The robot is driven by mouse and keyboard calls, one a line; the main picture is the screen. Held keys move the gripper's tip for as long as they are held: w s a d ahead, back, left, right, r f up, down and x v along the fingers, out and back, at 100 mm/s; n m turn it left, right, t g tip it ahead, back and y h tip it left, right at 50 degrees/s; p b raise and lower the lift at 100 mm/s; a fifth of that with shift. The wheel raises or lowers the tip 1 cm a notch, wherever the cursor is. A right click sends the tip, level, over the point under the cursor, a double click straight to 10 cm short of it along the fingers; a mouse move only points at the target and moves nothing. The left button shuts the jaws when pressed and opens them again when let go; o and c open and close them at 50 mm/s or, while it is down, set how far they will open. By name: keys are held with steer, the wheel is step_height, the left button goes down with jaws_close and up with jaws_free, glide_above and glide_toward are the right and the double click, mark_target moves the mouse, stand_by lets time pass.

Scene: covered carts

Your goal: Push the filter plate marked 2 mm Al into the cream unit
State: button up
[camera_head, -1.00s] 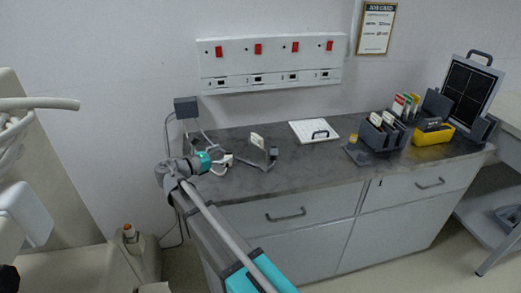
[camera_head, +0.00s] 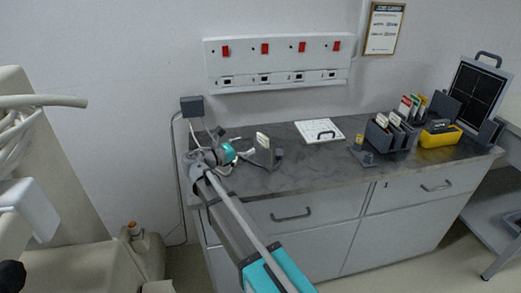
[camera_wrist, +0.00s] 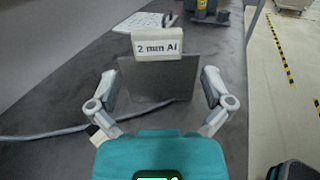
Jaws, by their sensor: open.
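The filter plate marked 2 mm Al (camera_wrist: 158,78) stands upright on the counter, a grey sheet with a cream labelled top. In the head view its cream top (camera_head: 262,140) shows near the counter's left end, in front of my gripper (camera_head: 247,155). In the wrist view my gripper (camera_wrist: 158,85) is open, one finger on each side of the plate, with gaps between fingers and plate. A cream unit (camera_head: 85,266) stands on the floor at the left, partly cut off by the frame. I see no slot on it.
A white board with a dark handle (camera_head: 311,127) lies behind the plate. A grey rack of plates (camera_head: 377,137), a yellow bin (camera_head: 440,137) and a dark panel (camera_head: 474,95) stand further right. A cable (camera_wrist: 45,134) lies on the counter. Counter space (camera_head: 310,165) right of the plate is clear.

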mark_target(261, 139)
steer(key=shift+x, duration=1.05)
steer(key=shift+f+x, duration=0.1)
steer(key=shift+x, duration=1.2)
steer(key=shift+f+x, duration=0.15)
steer(key=shift+x, duration=1.1)
steer(key=shift+w+a, duration=0.1)
steer(key=shift+w, duration=0.05)
steer(key=c, duration=1)
steer(key=shift+r, duration=0.15)
